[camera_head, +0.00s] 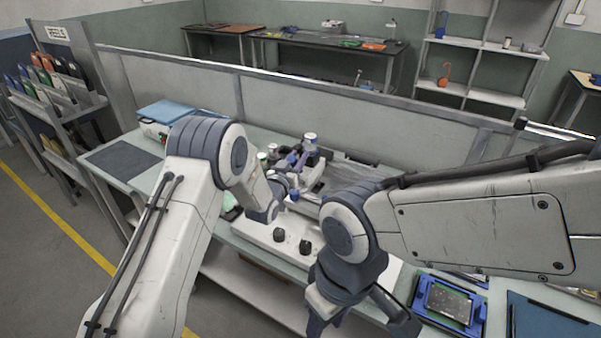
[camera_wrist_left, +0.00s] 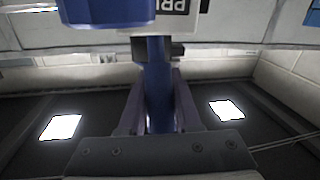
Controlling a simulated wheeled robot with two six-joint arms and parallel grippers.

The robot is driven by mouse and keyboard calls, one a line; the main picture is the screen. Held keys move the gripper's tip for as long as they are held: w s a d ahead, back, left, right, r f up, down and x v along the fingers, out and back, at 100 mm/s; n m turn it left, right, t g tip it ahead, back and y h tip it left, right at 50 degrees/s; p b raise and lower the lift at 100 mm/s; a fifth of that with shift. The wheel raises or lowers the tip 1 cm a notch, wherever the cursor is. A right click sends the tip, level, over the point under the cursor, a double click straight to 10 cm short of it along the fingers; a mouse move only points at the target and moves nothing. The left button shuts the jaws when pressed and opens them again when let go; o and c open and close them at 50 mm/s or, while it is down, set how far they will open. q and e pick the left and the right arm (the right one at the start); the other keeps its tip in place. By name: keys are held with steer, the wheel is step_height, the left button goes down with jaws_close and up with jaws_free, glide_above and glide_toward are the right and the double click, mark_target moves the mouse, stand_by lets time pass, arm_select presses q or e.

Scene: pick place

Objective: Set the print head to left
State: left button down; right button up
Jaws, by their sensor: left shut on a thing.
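In the left wrist view a blue upright bar (camera_wrist_left: 158,85) stands between the two fingers of my left gripper (camera_wrist_left: 159,95), which is shut on it. Above the bar is a wider blue block (camera_wrist_left: 105,12) beside a white label with black letters, cut off by the top edge. In the head view my left gripper (camera_head: 284,186) is at the machine on the bench, close to small blue parts (camera_head: 303,158); my arm partly hides the contact.
The bench (camera_head: 245,138) runs along a grey partition (camera_head: 290,105). A pale base with two black knobs (camera_head: 292,241) lies in front of the machine.

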arm_select(q)
steer(key=w+a, duration=0.1)
steer(key=w+a+b, duration=0.1)
steer(key=a, duration=0.1)
steer(key=w+a, duration=0.1)
steer(key=shift+a+b, duration=0.3)
steer(key=shift+a, duration=0.05)
steer(key=shift+a+r, duration=0.1)
steer(key=c, duration=0.6)
jaws_free()
steer(key=shift+w+a, duration=0.1)
steer(key=shift+d, duration=0.2)
